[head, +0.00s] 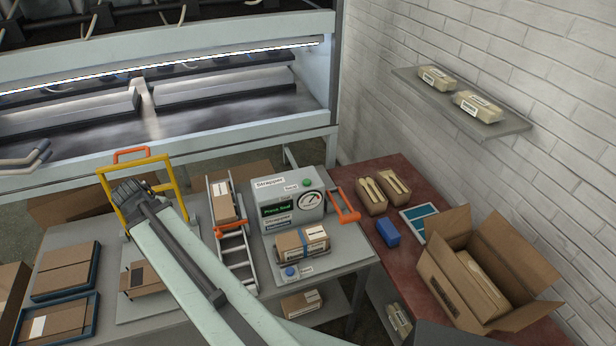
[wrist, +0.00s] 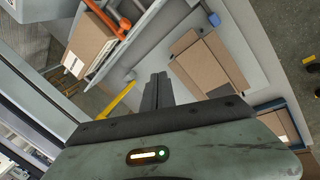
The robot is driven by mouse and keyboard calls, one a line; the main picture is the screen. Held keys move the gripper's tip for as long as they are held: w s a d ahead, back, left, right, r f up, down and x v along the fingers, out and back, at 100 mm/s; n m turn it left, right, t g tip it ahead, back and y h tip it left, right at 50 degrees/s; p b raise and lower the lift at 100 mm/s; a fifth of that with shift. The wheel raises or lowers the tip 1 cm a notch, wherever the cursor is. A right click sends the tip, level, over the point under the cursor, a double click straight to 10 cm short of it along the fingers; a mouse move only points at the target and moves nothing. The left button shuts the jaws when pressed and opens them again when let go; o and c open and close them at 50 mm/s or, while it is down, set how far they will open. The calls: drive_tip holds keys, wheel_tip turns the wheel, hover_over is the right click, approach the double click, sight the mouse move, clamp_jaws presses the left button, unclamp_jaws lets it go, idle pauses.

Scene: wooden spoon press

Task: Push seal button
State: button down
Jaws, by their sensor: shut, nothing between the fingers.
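The grey strapper machine (head: 288,202) stands on the grey table, with a display that seems to read "Press Seal". A green button (head: 307,183) sits on its upper face beside a small label that appears to read "Seal". A blue button (head: 291,272) with an unreadable label sits at the table's front, below the strapped box (head: 301,242). My gripper (wrist: 157,80) is shut and empty in the wrist view. In the head view its dark end is by the yellow frame, well left of the strapper and touching neither button.
A yellow frame with an orange handle (head: 131,155) stands near my arm. A roller ladder (head: 236,255) carries a box (head: 222,203) between my arm and the strapper. An orange lever (head: 345,207) juts from the strapper's right. An open carton (head: 487,270) stands on the red table.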

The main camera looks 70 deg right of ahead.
drive_tip(key=s+d+r+h+p, duration=0.1)
drive_tip(key=s+d, duration=0.2)
drive_tip(key=d, duration=0.3)
drive_tip(key=s+d+r+h, duration=0.1)
drive_tip(key=s+d+r, duration=0.1)
drive_tip(key=d, duration=0.4)
wheel_tip(320, 180, up, 8)
drive_tip(key=n+g+h+p, duration=0.3)
drive_tip(key=n+g, duration=0.1)
hover_over(305, 183)
drive_tip(key=shift+d+f, duration=0.1)
drive_tip(key=shift+f, duration=0.05)
drive_tip(key=shift+f, duration=0.1)
wheel_tip(305, 183, down, 9)
drive_tip(key=b, duration=0.8)
drive_tip(key=shift+b, duration=0.4)
drive_tip(key=shift+r, duration=0.2)
drive_tip(key=shift+f, duration=0.15)
